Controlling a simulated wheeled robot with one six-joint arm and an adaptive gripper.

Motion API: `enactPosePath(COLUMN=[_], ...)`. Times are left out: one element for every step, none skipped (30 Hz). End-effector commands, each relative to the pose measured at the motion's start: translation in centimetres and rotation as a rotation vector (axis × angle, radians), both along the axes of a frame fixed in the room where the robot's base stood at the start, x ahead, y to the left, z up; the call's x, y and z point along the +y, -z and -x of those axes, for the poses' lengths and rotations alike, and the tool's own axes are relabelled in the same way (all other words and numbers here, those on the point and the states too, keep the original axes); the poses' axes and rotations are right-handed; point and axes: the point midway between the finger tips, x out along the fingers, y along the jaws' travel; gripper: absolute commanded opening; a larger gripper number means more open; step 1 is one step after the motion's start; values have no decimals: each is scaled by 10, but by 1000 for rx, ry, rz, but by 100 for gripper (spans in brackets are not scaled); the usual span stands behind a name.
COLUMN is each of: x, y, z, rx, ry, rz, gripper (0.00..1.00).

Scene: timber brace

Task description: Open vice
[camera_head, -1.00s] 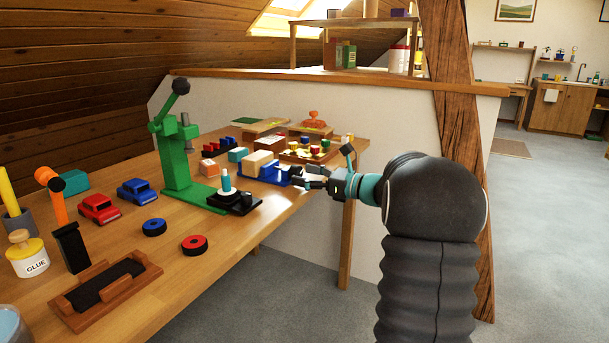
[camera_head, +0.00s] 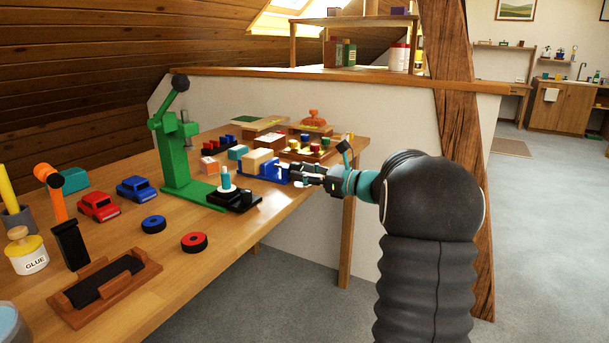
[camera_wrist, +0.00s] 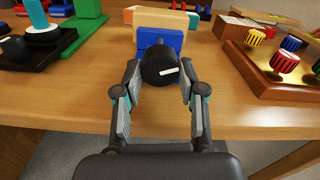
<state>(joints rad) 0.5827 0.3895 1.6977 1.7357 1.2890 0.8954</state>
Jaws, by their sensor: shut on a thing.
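The blue vice (camera_head: 272,172) stands near the right edge of the bench, with a pale timber block (camera_head: 256,157) at it. In the wrist view its blue jaw (camera_wrist: 163,41) faces me, with the pale block (camera_wrist: 160,18) behind. A round black knob (camera_wrist: 160,68) with a white mark sticks out towards me. My gripper (camera_wrist: 159,77) has one finger on each side of the knob and is shut on it. In the head view my gripper (camera_head: 299,174) reaches the vice from the right and hides the knob. I cannot tell how tightly the block is clamped.
A wooden board with coloured knobs (camera_wrist: 285,62) lies close on the right. Toy cars, a glue pot (camera_head: 28,256) and a wooden tray (camera_head: 104,290) occupy the near bench. The bench's front strip below the vice is clear.

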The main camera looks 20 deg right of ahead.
Motion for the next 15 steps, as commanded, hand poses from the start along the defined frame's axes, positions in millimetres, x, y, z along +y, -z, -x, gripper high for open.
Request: enactPosePath(x=[0,0,0,0,0,0,0,0,0,0,-1,-1,0,-1,-1], y=[3,3,4,4,5,5,5,5,5,5,4,4,4,4,4], z=[0,0,0,0,0,0,0,0,0,0,0,0,0,0,0], rx=[-14,-23,-38,-49,-62,-78,-92,-104,-121,-134,-147,-163,-176,-186,-201], ry=[1,1,1,1,1,1,1,1,1,1,1,1,1,1,1], rz=[17,30,48,62,79,100,117,133,155,170,187,207,223,237,256], gripper=[5,5,5,5,5,5,5,5,5,5,5,5,5,5,5])
